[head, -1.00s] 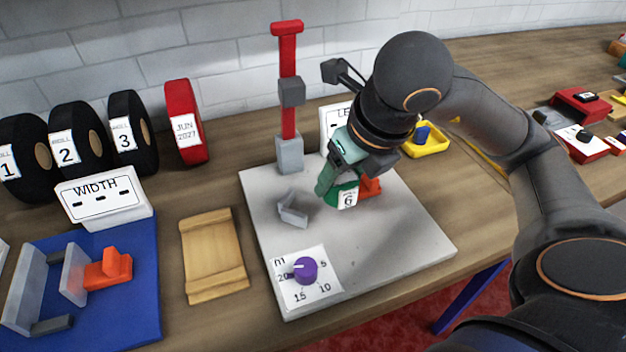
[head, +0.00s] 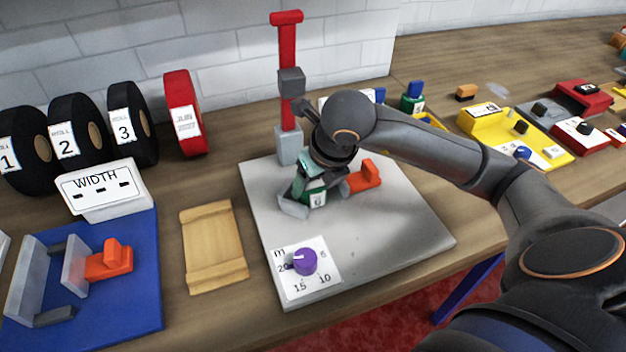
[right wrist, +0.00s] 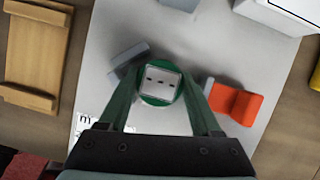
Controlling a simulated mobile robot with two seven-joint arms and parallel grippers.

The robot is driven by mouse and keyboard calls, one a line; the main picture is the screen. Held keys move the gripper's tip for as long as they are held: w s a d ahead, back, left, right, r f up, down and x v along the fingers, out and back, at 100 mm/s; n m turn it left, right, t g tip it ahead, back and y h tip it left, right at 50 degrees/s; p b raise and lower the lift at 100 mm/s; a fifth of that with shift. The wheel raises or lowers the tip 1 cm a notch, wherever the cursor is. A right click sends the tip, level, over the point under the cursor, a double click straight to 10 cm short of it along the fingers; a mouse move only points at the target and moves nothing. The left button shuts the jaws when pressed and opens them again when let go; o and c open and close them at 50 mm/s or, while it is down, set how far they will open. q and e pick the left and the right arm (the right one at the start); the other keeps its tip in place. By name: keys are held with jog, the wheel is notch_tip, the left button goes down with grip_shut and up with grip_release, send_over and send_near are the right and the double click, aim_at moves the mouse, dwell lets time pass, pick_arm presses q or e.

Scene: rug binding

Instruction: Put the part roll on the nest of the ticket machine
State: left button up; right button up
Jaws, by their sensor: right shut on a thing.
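The ticket machine is a grey plate (head: 390,240) with a grey angled nest (head: 292,208). The roll is right beside the nest (right wrist: 127,57); whether they touch or the roll rests on the plate, I cannot tell. My left gripper is out of view.
An orange clamp (head: 366,176) stands right of the roll. A red post (head: 287,80) rises behind, and a purple dial (head: 305,261) sits in front. Black rolls (head: 75,140), a red roll (head: 184,113), a wooden tray (head: 213,250) and a blue plate (head: 135,310) are to the left.

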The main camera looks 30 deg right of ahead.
jog(key=shift+f, duration=0.15)
jog(key=o, duration=1.1)
jog(key=shift+r, duration=0.25)
jog(key=shift+s+r, duration=0.1)
jog(key=shift+r, duration=0.25)
jog(key=shift+p+v, duration=0.8)
jog(key=shift+v, duration=4.8)
